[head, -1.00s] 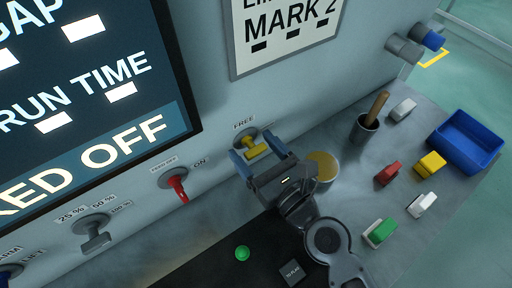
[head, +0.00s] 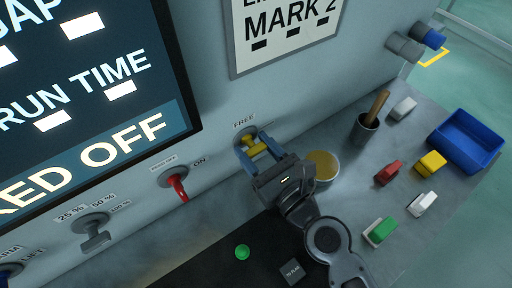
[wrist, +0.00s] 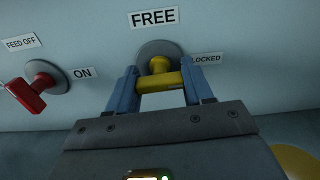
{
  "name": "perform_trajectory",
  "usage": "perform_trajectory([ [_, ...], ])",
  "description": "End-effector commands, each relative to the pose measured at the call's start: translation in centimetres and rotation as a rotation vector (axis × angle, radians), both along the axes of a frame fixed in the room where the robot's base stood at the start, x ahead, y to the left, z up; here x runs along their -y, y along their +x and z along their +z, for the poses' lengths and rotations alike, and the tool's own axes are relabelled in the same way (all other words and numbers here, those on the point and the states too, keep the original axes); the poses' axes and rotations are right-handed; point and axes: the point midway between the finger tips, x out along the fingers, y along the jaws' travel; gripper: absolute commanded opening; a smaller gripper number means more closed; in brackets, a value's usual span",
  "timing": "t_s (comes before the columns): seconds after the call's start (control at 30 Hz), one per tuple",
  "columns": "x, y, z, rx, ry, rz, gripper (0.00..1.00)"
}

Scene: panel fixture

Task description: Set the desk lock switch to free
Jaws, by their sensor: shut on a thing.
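The lock switch is a yellow T-shaped handle (wrist: 160,82) on a round grey base (wrist: 157,50) on the wall panel. A "FREE" label (wrist: 154,17) is above it and a "LOCKED" label (wrist: 206,58) is to its right in the wrist view. The handle's crossbar lies nearly level there; which label it is set to I cannot tell. The yellow handle also shows in the head view (head: 254,146). My gripper (head: 259,147) is shut on the crossbar, with one blue finger at each end. It also shows in the wrist view (wrist: 159,88).
A red switch (wrist: 32,92) marked "FEED OFF" and "ON" is to the left. A grey switch (head: 95,236) is further left. On the desk are a round yellow-topped container (head: 323,168), a dark cup (head: 364,130), several coloured blocks and a blue bin (head: 466,142).

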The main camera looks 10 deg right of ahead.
Motion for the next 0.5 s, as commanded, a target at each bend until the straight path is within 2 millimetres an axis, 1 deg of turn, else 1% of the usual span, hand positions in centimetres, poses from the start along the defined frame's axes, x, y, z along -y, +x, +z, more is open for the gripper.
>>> perform_trajectory([
  [0.17, 0.03, -0.01, -0.05, 0.043, -0.100, -0.001, 0.21],
  [0.5, -0.04, -0.03, -0.09, 0.163, -0.386, 0.001, 0.21],
])
